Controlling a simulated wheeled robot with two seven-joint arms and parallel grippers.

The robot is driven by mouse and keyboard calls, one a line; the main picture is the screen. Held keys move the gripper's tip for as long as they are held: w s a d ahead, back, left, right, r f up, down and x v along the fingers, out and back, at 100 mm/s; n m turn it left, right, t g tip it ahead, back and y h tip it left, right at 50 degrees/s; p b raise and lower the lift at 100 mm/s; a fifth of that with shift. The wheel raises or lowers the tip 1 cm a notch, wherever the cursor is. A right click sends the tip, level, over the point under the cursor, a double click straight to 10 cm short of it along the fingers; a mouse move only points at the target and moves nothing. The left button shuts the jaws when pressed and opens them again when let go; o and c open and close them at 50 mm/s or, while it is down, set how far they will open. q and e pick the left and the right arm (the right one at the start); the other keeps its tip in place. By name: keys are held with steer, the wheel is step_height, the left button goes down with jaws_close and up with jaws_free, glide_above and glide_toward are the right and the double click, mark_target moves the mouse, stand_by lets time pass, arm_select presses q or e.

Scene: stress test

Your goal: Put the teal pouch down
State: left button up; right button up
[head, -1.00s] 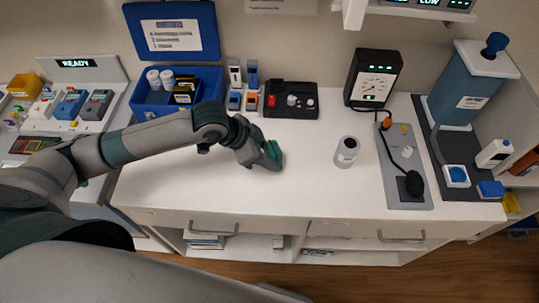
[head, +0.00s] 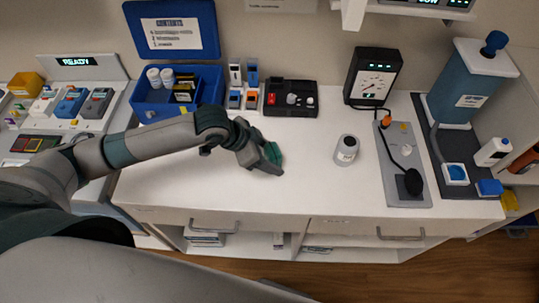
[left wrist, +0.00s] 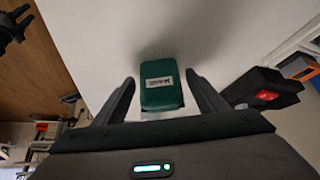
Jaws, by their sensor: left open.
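The teal pouch (left wrist: 161,97), dark green with a white label, lies on the white counter (head: 310,190) between my left gripper's fingers in the left wrist view. In the head view the pouch (head: 272,152) shows partly, behind the gripper. My left gripper (head: 276,168) is low over the counter; in the left wrist view its two fingers (left wrist: 160,92) are spread, with a gap on each side of the pouch.
A blue bin (head: 205,110) with bottles and a black tray (head: 291,112) stand behind the gripper. The counter's front middle is clear.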

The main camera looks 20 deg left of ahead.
arm_select(q)
steer(key=b+v, duration=0.2)
steer(key=v, duration=1)
steer(key=shift+r, duration=0.15)
stand_by(0.6)
